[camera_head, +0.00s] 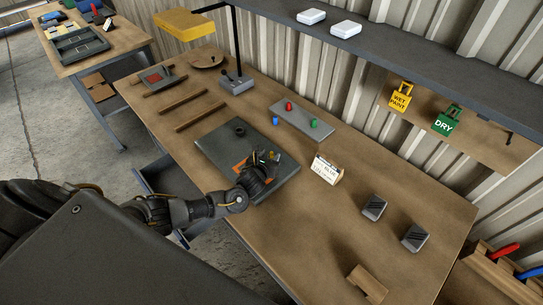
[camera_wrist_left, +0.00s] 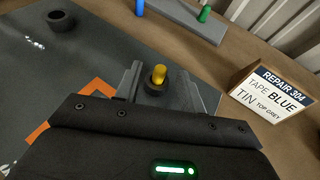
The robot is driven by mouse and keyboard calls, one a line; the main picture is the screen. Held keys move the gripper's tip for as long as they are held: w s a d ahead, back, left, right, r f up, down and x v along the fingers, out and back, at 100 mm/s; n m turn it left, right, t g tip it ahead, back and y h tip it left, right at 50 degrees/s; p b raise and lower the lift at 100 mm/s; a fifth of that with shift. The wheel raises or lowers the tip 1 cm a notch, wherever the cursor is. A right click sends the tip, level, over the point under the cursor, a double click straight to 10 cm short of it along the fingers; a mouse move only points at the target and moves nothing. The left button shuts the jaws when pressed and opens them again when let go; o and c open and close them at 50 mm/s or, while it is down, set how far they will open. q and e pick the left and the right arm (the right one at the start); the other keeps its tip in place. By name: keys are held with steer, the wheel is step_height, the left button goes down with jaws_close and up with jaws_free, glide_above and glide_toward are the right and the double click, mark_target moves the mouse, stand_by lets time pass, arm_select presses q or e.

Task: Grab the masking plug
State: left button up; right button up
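A yellow plug (camera_wrist_left: 158,74) stands upright in a black ring (camera_wrist_left: 155,88) in the left wrist view; the plug also shows in the head view (camera_head: 272,155). My left gripper (camera_wrist_left: 158,87) is over the dark mat (camera_head: 215,146), with one finger on each side of the ring and plug. Whether the fingers touch the ring is unclear. A red plug (camera_head: 289,106), a blue plug (camera_head: 276,121) and a green plug (camera_head: 313,123) stand at the grey plate (camera_head: 301,116). My right gripper is not in view.
A second black ring (camera_wrist_left: 61,20) lies on the mat near an orange marking (camera_wrist_left: 97,88). A label card (camera_head: 326,169) reading "Repair 304" stands right of the mat. Two grey boxes (camera_head: 374,207) (camera_head: 415,238) are farther right. An overhead shelf (camera_head: 400,58) runs along the back.

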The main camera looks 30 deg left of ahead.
arm_select(q)
jaws_close()
steer(key=shift+r+b, duration=0.55)
steer(key=shift+r, duration=0.25)
steer(key=s+a+r+b, duration=0.5)
steer(key=s+a+r, duration=0.3)
steer(key=s+r, duration=0.3)
steer(key=shift+s+r, duration=0.15)
steer(key=shift+s, duration=0.15)
